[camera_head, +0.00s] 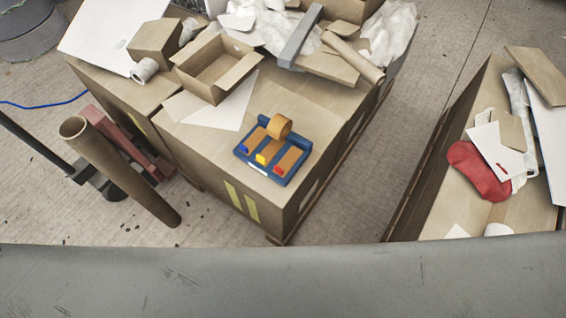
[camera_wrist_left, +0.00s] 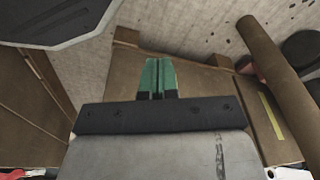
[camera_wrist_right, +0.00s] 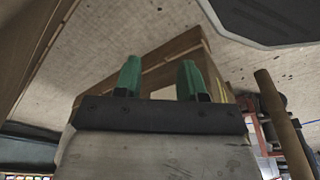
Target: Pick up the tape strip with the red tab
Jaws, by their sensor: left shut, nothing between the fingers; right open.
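A blue dispenser (camera_head: 247,165) with an orange tape roll (camera_head: 278,126) sits on a cardboard box (camera_head: 283,207) in the head view. Orange-brown tape strips lie on it, with blue, yellow and red tabs at their near ends. The strip with the red tab (camera_head: 289,159) is the rightmost, and its red tab (camera_head: 279,170) faces the near edge. My left gripper (camera_wrist_left: 157,65) is shut and empty in the left wrist view. My right gripper (camera_wrist_right: 158,72) is open and empty in the right wrist view. Neither gripper shows in the head view, and no strip shows in the wrist views.
Behind the dispenser are an open carton (camera_head: 215,68), paper sheets and crumpled wrapping. A cardboard tube (camera_head: 121,172) stands at left near a red frame (camera_head: 125,141). Another box at right holds a red cloth item (camera_head: 476,171) and scraps. Floor shows between the boxes.

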